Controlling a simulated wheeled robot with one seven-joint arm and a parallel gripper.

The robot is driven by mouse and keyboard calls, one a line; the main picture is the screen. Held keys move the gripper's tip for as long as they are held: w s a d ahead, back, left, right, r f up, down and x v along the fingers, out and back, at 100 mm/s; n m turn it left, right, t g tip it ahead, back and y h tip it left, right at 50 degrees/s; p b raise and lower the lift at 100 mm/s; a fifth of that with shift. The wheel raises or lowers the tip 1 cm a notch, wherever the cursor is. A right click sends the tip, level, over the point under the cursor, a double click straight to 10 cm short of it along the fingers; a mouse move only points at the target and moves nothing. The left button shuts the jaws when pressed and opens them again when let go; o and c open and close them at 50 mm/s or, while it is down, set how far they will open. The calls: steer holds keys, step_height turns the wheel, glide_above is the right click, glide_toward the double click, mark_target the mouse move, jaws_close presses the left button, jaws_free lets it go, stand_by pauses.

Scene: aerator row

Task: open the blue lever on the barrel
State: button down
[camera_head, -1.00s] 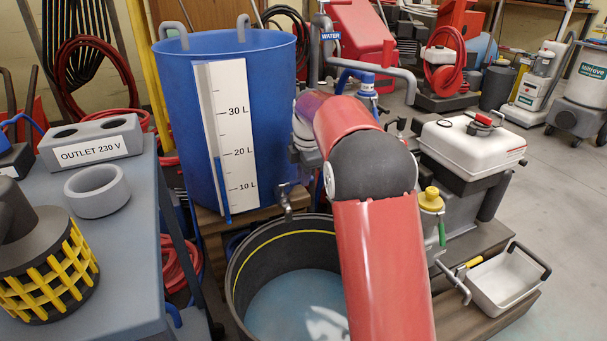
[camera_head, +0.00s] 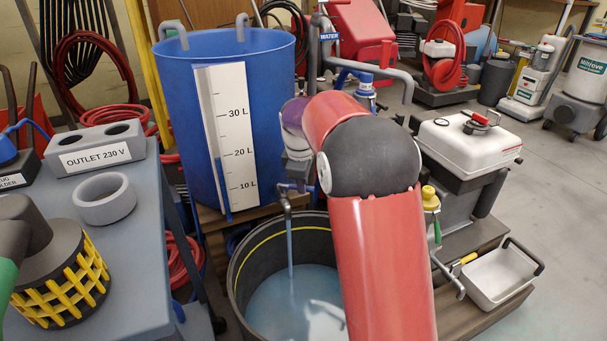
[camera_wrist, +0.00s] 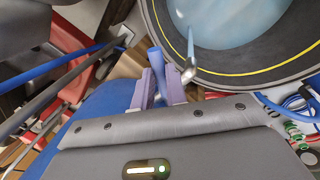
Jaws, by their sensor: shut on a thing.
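The blue barrel (camera_head: 272,120) with a white litre scale stands on a wooden stand in the head view. Its tap spout (camera_head: 286,204) sits low on the front, and a stream of water (camera_head: 290,245) falls from it into the black tub (camera_head: 243,257). In the wrist view my gripper (camera_wrist: 160,84) has its purple fingers shut on the blue lever (camera_wrist: 154,59), whose end shows between them. The spout (camera_wrist: 188,74) and stream show just right of the fingers. In the head view my arm hides most of my gripper.
A grey bench (camera_head: 120,235) stands at the left with an outlet block (camera_head: 95,148), a grey ring (camera_head: 104,199) and a yellow-caged device (camera_head: 65,280). A white-topped tank (camera_head: 465,145) and a white tray (camera_head: 500,275) stand at the right.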

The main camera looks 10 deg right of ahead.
steer(key=shift+s+a+m+g+h+p, duration=0.25)
steer(key=shift+s+a+m+p, duration=0.4)
steer(key=shift+m, duration=1.15)
steer(key=shift+s+a+m+g+h+p, duration=0.15)
steer(key=shift+s+a+m+g+p, duration=0.15)
steer(key=shift+a+m+p, duration=1.1)
steer(key=shift+s+a+m+g+h+p, duration=0.25)
steer(key=shift+s+m+p, duration=0.3)
steer(key=shift+m, duration=1.65)
steer(key=c, duration=1.4)
jaws_free()
steer(key=shift+r, duration=0.15)
